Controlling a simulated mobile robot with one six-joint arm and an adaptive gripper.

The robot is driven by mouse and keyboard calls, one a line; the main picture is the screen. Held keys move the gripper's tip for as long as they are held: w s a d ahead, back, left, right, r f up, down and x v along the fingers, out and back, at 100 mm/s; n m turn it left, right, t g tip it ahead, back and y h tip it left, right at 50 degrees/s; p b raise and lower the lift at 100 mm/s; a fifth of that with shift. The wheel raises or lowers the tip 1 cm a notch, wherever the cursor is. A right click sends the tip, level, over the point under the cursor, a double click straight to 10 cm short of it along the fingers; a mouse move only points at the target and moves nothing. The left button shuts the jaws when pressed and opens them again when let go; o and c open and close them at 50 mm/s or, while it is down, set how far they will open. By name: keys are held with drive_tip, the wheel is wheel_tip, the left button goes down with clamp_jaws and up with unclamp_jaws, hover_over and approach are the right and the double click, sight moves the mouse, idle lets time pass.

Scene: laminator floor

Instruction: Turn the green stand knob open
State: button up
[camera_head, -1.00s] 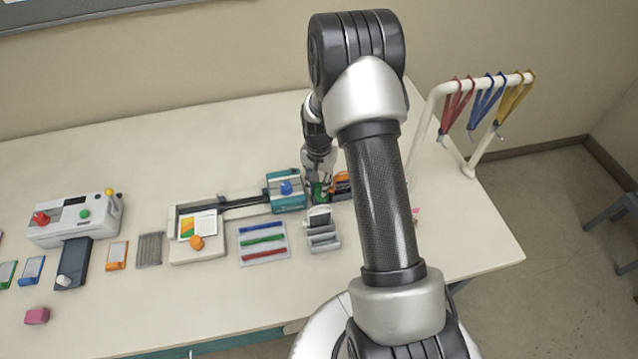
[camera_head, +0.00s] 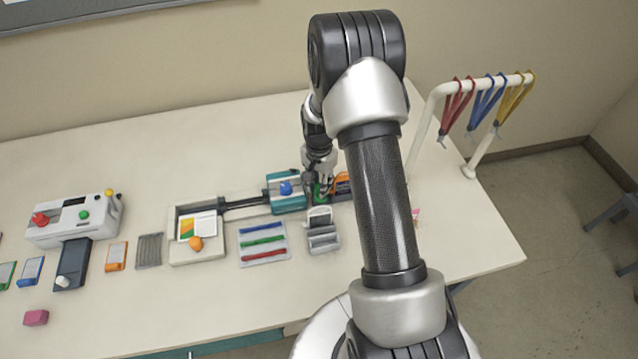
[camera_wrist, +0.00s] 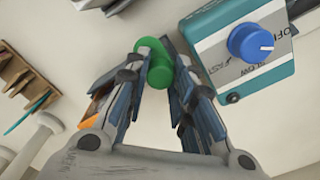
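The green stand knob (camera_wrist: 158,72) shows between my fingers in the wrist view, with its round end towards the fingertips. My gripper (camera_wrist: 160,62) has a finger on each side of it, and both seem to touch it. In the head view the gripper (camera_head: 322,183) is low over the table beside the teal unit, and the green knob (camera_head: 317,191) is mostly hidden by the fingers. The stand under the knob is hard to make out.
A teal unit with a blue dial (camera_wrist: 252,43) stands close right of my gripper in the wrist view. An orange item (camera_head: 341,183) and a grey holder (camera_head: 322,238) are nearby. A white rack with lanyards (camera_head: 428,115) stands at right.

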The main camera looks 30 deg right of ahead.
drive_tip(key=shift+o, duration=0.7)
wheel_tip(320, 180, up, 12)
idle(0.5)
